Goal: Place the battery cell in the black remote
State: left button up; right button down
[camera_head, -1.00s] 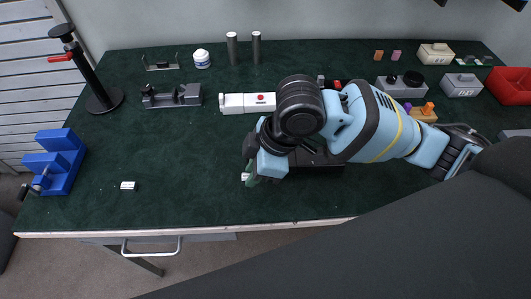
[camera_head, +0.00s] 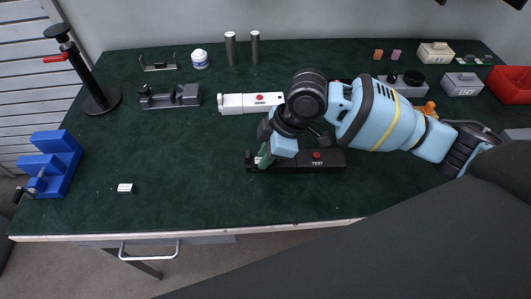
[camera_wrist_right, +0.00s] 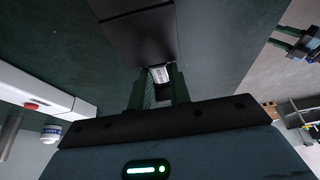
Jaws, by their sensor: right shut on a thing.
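The black remote (camera_head: 325,160) lies on the green mat, with a red button and the word TEST at its right end. My right gripper (camera_head: 264,156) is over the remote's left end. In the right wrist view, its two green fingers (camera_wrist_right: 160,90) are shut on a small white battery cell (camera_wrist_right: 160,74). The cell is close to the dark body of the remote (camera_wrist_right: 137,32); I cannot tell whether it is seated or touching. In the head view the fingers and wrist hide the cell. My left gripper is not in view.
Another small white block (camera_head: 125,187) lies at the front left. A white remote (camera_head: 250,103) lies just behind the black one. The front left mat is mostly clear.

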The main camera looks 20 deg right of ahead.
jog(key=shift+f, duration=0.25)
jog(key=c, duration=1.3)
grip_release()
jog(key=shift+f, duration=0.15)
jog(key=shift+r, duration=0.2)
jog(key=p+v, duration=0.1)
jog(key=v, duration=1.1)
jog(key=shift+r, duration=0.2)
